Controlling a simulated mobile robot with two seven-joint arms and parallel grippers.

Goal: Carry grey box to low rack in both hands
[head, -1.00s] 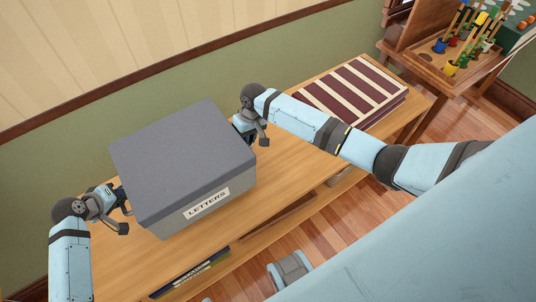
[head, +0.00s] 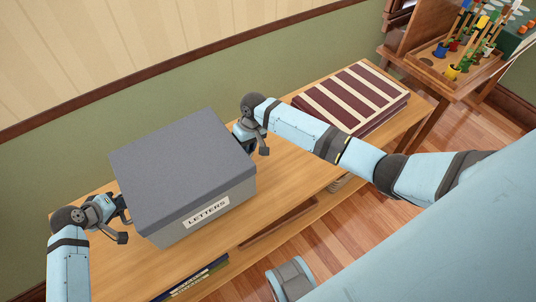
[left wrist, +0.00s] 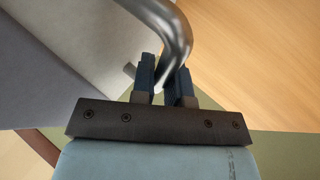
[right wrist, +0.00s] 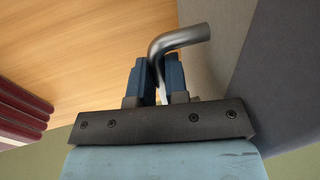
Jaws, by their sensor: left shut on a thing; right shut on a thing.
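The grey box (head: 185,165), with a darker lid and a "LETTERS" label, is over the left part of a low wooden rack (head: 290,190). My left gripper (head: 120,207) is at its left end, shut on a bent metal handle (left wrist: 178,30). My right gripper (head: 243,135) is at its right end, shut on another metal handle (right wrist: 180,38). The box looks about level between the two grippers. I cannot tell whether its underside touches the wood, as its lower edge hides the surface there.
Large maroon-and-cream striped volumes (head: 352,98) lie on the rack's right part. Thin books (head: 195,277) lie on the lower shelf. A green wall (head: 60,165) runs close behind. A wooden stand with coloured pegs (head: 440,65) is at the far right. Bare floor (head: 350,235) lies in front.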

